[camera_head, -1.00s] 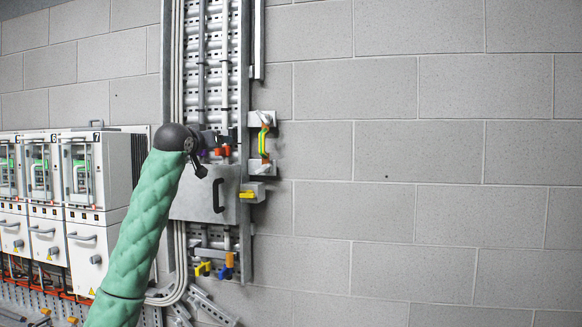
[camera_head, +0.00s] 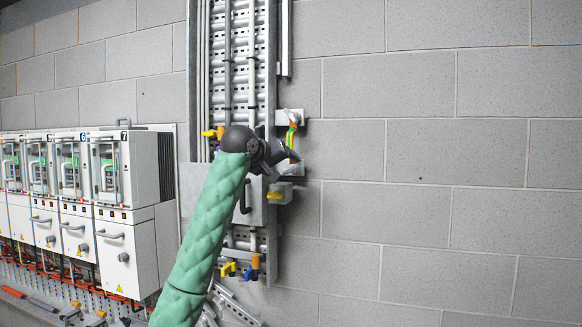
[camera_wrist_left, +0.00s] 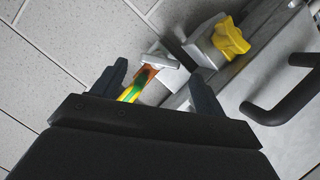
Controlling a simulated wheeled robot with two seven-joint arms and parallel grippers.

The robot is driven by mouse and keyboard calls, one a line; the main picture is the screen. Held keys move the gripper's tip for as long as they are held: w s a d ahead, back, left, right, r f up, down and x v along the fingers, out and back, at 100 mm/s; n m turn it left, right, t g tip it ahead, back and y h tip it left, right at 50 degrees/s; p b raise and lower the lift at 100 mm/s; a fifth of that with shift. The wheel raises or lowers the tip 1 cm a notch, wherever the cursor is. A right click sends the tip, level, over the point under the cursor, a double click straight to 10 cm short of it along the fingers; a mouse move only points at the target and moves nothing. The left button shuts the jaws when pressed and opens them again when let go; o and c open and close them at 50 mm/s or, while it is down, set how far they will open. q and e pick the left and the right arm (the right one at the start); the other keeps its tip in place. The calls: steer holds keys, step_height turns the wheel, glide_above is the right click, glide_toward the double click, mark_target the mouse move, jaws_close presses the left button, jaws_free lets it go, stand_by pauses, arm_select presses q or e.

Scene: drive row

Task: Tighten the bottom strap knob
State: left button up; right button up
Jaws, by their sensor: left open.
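A green-yellow strap (camera_head: 292,137) runs upright between two grey brackets beside the cable ladder. Its lower end, with a pale metal knob (camera_wrist_left: 166,61) on orange, shows in the left wrist view; in the head view my gripper hides part of this area. My left gripper (camera_head: 284,155) is at the strap's lower half, to the right of the ladder. In the left wrist view its two dark fingers (camera_wrist_left: 158,82) are apart, with the strap (camera_wrist_left: 141,80) seen between them and the knob just beyond. Contact cannot be told. My right gripper is not in view.
A yellow knob (camera_wrist_left: 231,38) on a grey block is close by, beside a grey cover (camera_wrist_left: 275,70) with a black handle (camera_wrist_left: 285,98). Yellow and blue clamps (camera_head: 241,269) are lower on the ladder. White drive cabinets (camera_head: 120,215) stand left. The block wall (camera_head: 430,160) at right is bare.

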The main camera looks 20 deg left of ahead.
mark_target(290, 169)
arm_select(q)
steer(key=p+x, duration=0.2)
steer(key=x, duration=0.2)
steer(key=shift+w, duration=0.15)
steer(key=shift+w+d+f+p, duration=0.15)
steer(key=shift+w+f+p, duration=0.1)
steer(key=shift+w+p, duration=0.15)
steer(key=c, duration=1)
